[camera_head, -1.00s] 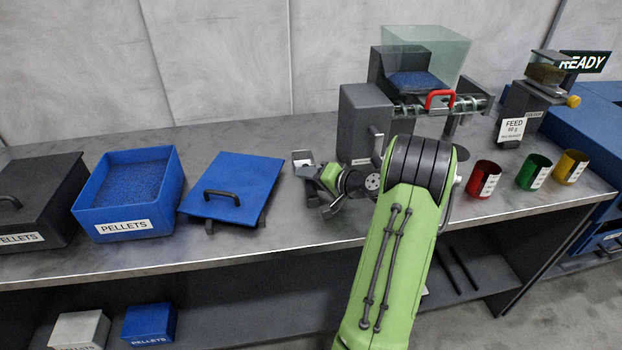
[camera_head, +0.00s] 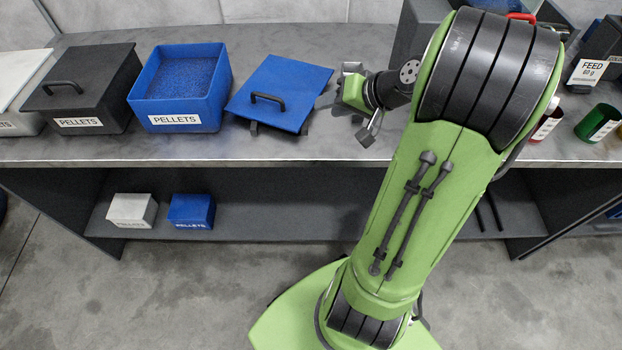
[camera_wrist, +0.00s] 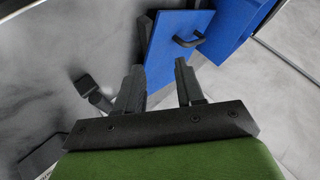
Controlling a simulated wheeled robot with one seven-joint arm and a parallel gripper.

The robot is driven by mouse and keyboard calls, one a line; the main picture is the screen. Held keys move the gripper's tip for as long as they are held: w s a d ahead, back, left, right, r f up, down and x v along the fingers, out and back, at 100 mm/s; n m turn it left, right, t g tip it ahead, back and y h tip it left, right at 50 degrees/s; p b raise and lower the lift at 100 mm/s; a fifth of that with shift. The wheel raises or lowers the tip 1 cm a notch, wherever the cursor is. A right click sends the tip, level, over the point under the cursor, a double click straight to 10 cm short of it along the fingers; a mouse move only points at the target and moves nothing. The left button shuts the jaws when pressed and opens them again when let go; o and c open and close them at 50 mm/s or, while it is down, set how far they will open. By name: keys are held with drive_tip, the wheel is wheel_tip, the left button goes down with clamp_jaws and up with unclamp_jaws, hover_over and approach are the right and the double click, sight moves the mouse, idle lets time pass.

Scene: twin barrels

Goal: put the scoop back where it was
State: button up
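My gripper (camera_wrist: 158,68) shows in the wrist view with its two dark fingers apart and nothing between them. In the head view it hangs low over the bench, just right of the blue lid, its fingers hard to make out. A small grey piece with a short stem (camera_wrist: 87,88) lies left of the fingers in the wrist view, apart from them. It may be the scoop, but I cannot be sure. The blue pellet bin (camera_head: 179,105) is open and filled with blue pellets. Its blue lid (camera_head: 268,82) with a dark handle lies to its right.
A closed dark pellet bin (camera_head: 86,98) stands left of the blue bin. A green cup (camera_head: 600,123) and a feed device (camera_head: 590,70) stand at right. Small white (camera_head: 131,210) and blue (camera_head: 191,210) boxes sit on the lower shelf.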

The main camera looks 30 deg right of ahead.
drive_tip(key=s+a+r+n+g, duration=0.1)
drive_tip(key=s+a+n, duration=0.1)
drive_tip(key=a, duration=0.4)
drive_tip(key=s+a+r+n+g, duration=0.1)
drive_tip(key=a+r+n+g, duration=0.1)
drive_tip(key=a, duration=0.5)
drive_tip(key=s+a+r+n+h, duration=0.1)
drive_tip(key=s+a, duration=0.4)
drive_tip(key=s, duration=0.8)
drive_tip(key=shift+s+a+n+g+h, duration=0.15)
drive_tip(key=shift+s+n+g+h, duration=0.2)
drive_tip(key=shift+n+h, duration=0.65)
drive_tip(key=shift+r, duration=0.2)
wheel_tip(320, 180, up, 12)
drive_tip(key=p, duration=1.1)
drive_tip(key=shift+f+p, duration=0.25)
drive_tip(key=shift+p, duration=0.05)
drive_tip(key=shift+c, duration=0.3)
